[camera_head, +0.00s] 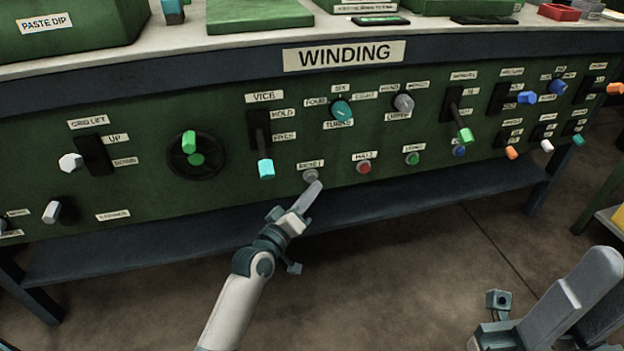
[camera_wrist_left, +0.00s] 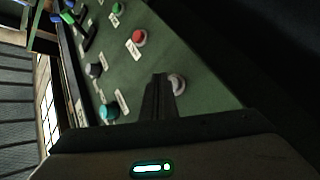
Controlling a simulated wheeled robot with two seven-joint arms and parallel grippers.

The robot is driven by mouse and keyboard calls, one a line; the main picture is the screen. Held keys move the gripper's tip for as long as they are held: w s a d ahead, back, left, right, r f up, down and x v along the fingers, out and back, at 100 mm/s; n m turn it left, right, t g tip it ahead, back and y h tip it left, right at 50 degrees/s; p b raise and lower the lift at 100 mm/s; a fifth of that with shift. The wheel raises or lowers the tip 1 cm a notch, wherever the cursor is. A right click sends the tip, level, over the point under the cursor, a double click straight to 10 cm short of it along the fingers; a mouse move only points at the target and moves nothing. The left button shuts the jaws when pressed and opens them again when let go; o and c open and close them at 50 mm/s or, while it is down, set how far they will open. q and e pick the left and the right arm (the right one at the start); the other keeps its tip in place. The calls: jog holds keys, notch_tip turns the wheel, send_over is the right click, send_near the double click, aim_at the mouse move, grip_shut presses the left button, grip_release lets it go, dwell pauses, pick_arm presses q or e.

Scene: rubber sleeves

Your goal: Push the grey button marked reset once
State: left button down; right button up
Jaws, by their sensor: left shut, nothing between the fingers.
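The grey button (camera_head: 310,176) sits on the green front panel, just below a small label that seems to read RESET. It also shows in the left wrist view (camera_wrist_left: 178,84). My left gripper (camera_head: 316,187) is shut and empty, with its fingertips just below and right of the button in the head view. In the left wrist view its dark fingers (camera_wrist_left: 158,97) are beside the button and partly cover its edge. I cannot tell whether they touch it. My right gripper (camera_head: 590,290) is at the lower right, away from the panel; its finger gap is unclear.
A red button (camera_head: 364,167) and a green button (camera_head: 412,158) stand right of the grey one. A cyan-tipped lever (camera_head: 266,169) is close on the left. Knobs and switches fill the panel under the WINDING sign (camera_head: 344,55). Free space lies in front.

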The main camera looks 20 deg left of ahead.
pick_arm(q)
jog(key=shift+w+a, duration=0.1)
dwell(0.3)
jog(key=shift+w+a, duration=0.15)
jog(key=shift+w, duration=0.1)
jog(key=shift+w+a, duration=0.2)
jog(key=shift+w, duration=0.1)
dwell(0.8)
jog(key=shift+s+d+p, duration=0.1)
jog(key=shift+s+p, duration=0.05)
jog(key=shift+p, duration=0.25)
jog(key=shift+s+d+p, duration=0.35)
jog(key=shift+s+p, duration=0.1)
jog(key=shift+s, duration=0.05)
jog(key=shift+s+d+p, duration=0.7)
jog(key=shift+s, duration=0.35)
jog(key=shift+s+d+p, duration=0.7)
jog(key=shift+s, duration=0.35)
